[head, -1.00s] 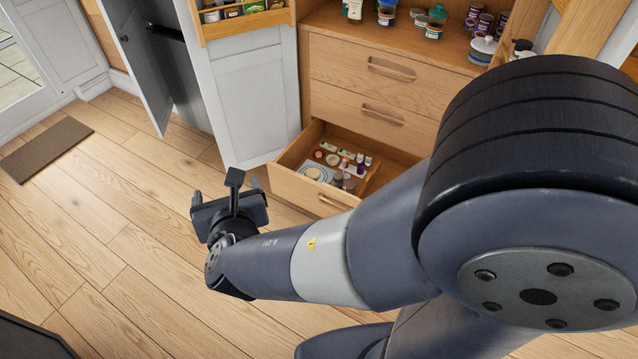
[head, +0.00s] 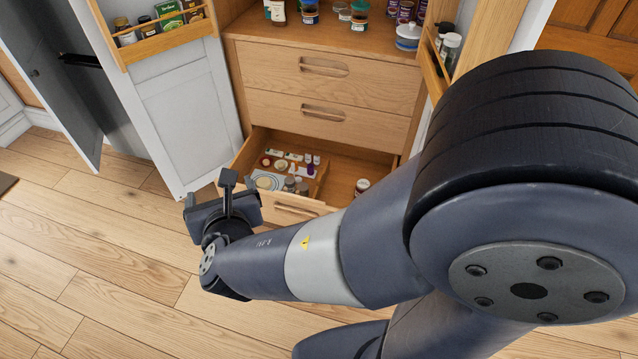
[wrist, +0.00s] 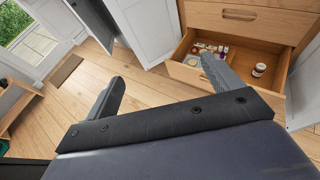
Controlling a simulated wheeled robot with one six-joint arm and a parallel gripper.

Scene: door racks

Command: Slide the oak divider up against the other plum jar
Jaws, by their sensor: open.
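The oak divider (head: 321,181) stands upright inside the open bottom drawer (head: 286,213), right of a group of small items. A dark-reddish jar with a pale lid (head: 362,186) stands alone in the right part of the drawer, apart from the divider. It also shows in the wrist view (wrist: 259,70). Its exact colour is hard to tell. My gripper (head: 222,192) is open and empty, in front of and left of the drawer. In the wrist view its two fingers (wrist: 163,70) are spread wide, with the drawer beyond the right finger.
Small jars, bottles and a plate (head: 268,180) fill the drawer's left part. Two shut drawers (head: 322,90) are above it, with a shelf of jars on top. A white cabinet door (head: 185,110) stands open at the left. The wooden floor (head: 110,260) is clear.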

